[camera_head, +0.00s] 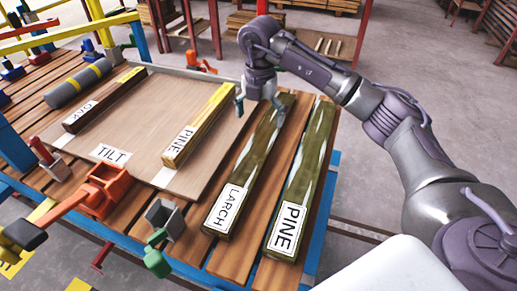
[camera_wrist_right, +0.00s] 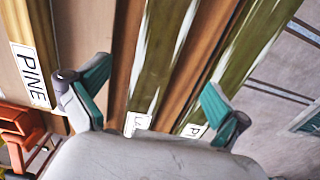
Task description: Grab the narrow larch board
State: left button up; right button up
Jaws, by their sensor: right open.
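The narrow larch board (camera_head: 252,160) is long and green-brown with pale streaks and a white LARCH label at its near end. It lies lengthwise on the slatted table, between the tray and a green PINE board (camera_head: 305,170). My right gripper (camera_head: 261,104) is over the far part of the larch board, with its fingers open and empty. In the right wrist view, the larch board (camera_wrist_right: 160,55) runs between the two spread teal fingertips (camera_wrist_right: 155,76), and its label is partly hidden by the gripper body. My left gripper is not in view.
Orange (camera_head: 105,188) and green (camera_head: 157,250) clamps stand at the near left. Bare slats show beside the larch board.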

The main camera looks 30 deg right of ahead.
send_over(259, 144)
jog(key=f, duration=0.5)
jog(key=shift+s+f, duration=0.1)
jog(key=shift+s, duration=0.15)
notch_tip(259, 144, down, 4)
jog(key=shift+w+f+b, duration=0.1)
jog(key=shift+f+b, duration=0.15)
jog(key=shift+b, duration=0.35)
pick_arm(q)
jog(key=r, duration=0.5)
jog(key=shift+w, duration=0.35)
pick_arm(e)
jog(key=c, duration=1.6)
jog(key=shift+r, duration=0.1)
jog(key=shift+c, duration=0.9)
